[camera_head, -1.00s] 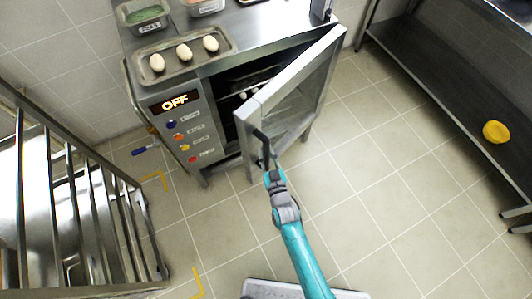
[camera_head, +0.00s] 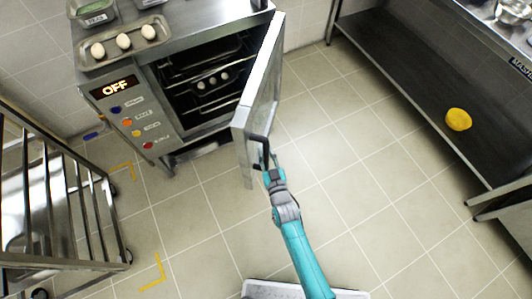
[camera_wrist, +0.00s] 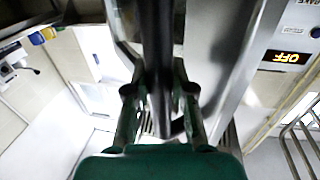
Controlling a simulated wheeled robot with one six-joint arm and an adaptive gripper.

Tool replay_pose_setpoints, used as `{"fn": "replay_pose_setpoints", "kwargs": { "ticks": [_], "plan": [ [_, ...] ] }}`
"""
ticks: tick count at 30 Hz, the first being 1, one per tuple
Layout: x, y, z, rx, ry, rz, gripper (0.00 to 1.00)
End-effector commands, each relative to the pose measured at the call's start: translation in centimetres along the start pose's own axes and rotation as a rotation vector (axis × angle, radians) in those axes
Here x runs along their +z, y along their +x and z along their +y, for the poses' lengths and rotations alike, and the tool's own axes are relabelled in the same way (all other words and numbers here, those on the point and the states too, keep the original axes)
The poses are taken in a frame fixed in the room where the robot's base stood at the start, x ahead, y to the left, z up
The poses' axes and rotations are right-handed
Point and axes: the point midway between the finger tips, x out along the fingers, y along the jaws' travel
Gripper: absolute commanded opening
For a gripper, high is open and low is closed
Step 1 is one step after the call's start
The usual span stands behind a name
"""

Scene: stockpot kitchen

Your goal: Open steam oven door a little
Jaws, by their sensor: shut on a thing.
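The steam oven (camera_head: 170,95) stands at the upper left in the head view, its panel reading OFF. Its door (camera_head: 262,85) stands wide open, swung out to the right, and the dark inside with racks shows. My gripper (camera_head: 268,166) is at the door's free edge, shut on the black door handle (camera_head: 262,150). In the wrist view the handle (camera_wrist: 158,60) runs as a dark bar between the fingers of my gripper (camera_wrist: 160,105). The OFF display (camera_wrist: 291,56) shows at the right there.
A tray with eggs (camera_head: 122,43) sits on top of the oven. A metal rack trolley (camera_head: 60,200) stands at the left. A dark low shelf (camera_head: 400,75) with a yellow object (camera_head: 458,119) is at the right. The tiled floor between is clear.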

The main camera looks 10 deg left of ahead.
Motion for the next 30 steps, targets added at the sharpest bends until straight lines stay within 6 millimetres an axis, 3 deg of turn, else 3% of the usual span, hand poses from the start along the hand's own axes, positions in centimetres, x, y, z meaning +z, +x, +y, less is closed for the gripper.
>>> {"fn": "replay_pose_setpoints", "kwargs": {
  "ticks": [4,5,7,20,30],
  "plan": [
    [0.0,0.0,0.0,0.001,0.0,0.0,0.0],
    [0.0,0.0,0.0,0.001,0.0,0.0,0.31],
    [0.0,0.0,0.0,0.001,0.0,0.0,0.48],
    [0.1,-0.7,0.0,0.0,0.0,-0.001,0.49],
    [0.1,-6.5,0.0,0.0,0.0,-0.003,0.49]
  ]
}}
